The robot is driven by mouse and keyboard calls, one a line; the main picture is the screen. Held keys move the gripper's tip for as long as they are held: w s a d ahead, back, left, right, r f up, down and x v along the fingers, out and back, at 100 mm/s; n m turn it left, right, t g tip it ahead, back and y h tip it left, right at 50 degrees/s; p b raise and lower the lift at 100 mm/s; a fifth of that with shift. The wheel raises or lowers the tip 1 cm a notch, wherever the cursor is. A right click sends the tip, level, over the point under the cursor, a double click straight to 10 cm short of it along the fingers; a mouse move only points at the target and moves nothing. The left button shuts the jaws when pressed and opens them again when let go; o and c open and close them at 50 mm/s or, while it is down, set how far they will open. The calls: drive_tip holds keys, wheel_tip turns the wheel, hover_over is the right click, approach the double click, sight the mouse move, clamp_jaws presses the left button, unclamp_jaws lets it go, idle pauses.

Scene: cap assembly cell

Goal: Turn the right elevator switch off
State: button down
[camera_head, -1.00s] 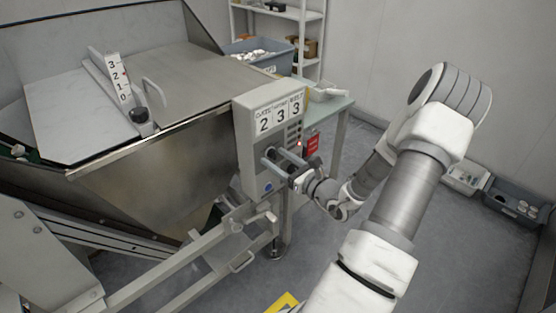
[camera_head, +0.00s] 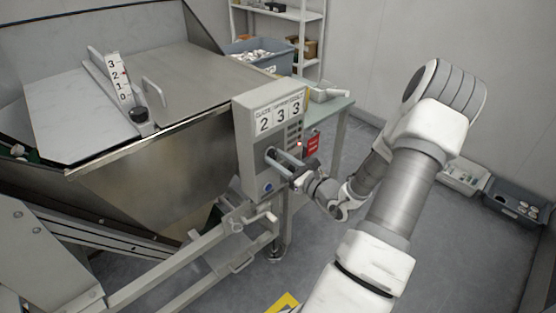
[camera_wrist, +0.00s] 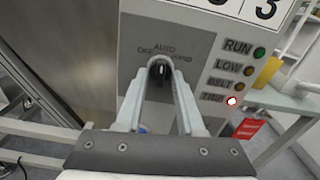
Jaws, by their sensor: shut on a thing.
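My gripper (camera_wrist: 160,66) is shut on this knob in the wrist view, one finger on each side. The knob looks about upright, pointing toward AUTO. In the head view my gripper (camera_head: 283,163) reaches the front of the control box (camera_head: 246,128) from the right. The fingers hide part of the knob and its labels there.
Beside the switch are RUN, LOW, BELT and TRIP lamps; the TRIP lamp (camera_wrist: 231,101) glows red. A blue button (camera_head: 268,187) is low on the box. A metal hopper (camera_head: 160,170) stands left, a green-topped table (camera_head: 335,106) behind right. A red tag (camera_head: 312,145) hangs beside the box.

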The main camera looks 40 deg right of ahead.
drive_tip(key=n+b, duration=0.2)
drive_tip(key=n, duration=0.3)
drive_tip(key=shift+d+f+b, duration=0.1)
drive_tip(key=shift+b, duration=0.2)
drive_tip(key=shift+d+n+b, duration=0.1)
drive_tip(key=shift+n+b, duration=1.05)
drive_tip(key=shift+n, duration=0.25)
drive_tip(key=shift+r, duration=0.2)
drive_tip(key=c, duration=0.5)
unclamp_jaws()
drive_tip(key=s, duration=0.5)
drive_tip(key=s+d+p, duration=0.1)
drive_tip(key=s, duration=0.5)
drive_tip(key=s+p, duration=0.1)
drive_tip(key=s, duration=0.5)
drive_tip(key=shift+s+d, duration=0.15)
drive_tip(key=shift+s, duration=0.05)
